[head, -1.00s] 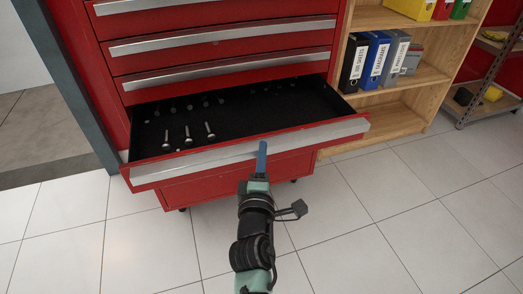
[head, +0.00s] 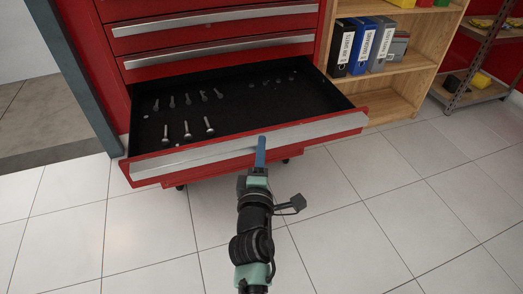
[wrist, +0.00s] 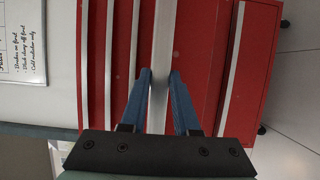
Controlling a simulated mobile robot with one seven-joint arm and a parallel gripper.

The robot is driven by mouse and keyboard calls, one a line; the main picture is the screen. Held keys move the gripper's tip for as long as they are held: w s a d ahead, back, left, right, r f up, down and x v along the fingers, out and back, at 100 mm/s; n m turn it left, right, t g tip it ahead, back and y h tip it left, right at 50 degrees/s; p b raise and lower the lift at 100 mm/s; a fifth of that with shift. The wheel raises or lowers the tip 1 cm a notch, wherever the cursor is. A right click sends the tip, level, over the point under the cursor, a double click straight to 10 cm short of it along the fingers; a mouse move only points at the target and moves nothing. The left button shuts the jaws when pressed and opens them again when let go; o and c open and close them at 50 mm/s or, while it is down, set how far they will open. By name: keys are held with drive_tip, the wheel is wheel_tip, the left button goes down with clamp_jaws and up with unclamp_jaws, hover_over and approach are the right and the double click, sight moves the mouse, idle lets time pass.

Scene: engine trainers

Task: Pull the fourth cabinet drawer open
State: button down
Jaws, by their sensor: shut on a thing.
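The red cabinet (head: 112,75) stands ahead with its open drawer (head: 240,100) pulled well out toward me. The drawer has a black interior and a long silver handle (head: 205,155) along its red front. Several bolts (head: 187,130) and small parts lie inside. My gripper (head: 261,150) is at the handle, right of its middle, with blue fingers. In the wrist view, the two blue fingers (wrist: 160,85) are on either side of the silver handle strip (wrist: 162,50), shut on it.
Closed drawers with silver handles (head: 220,50) are above the open one. A wooden shelf (head: 400,95) with binders (head: 363,45) stands close on the right, and a metal rack (head: 480,75) beyond it. The tiled floor (head: 400,230) in front is clear.

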drive_tip(key=c, duration=0.8)
unclamp_jaws()
drive_tip(key=shift+f, duration=0.4)
drive_tip(key=shift+o, duration=0.4)
drive_tip(key=shift+r, duration=0.15)
drive_tip(key=shift+s, duration=0.1)
drive_tip(key=s+a+p, duration=0.1)
drive_tip(key=s, duration=1.1)
drive_tip(key=shift+s, duration=0.4)
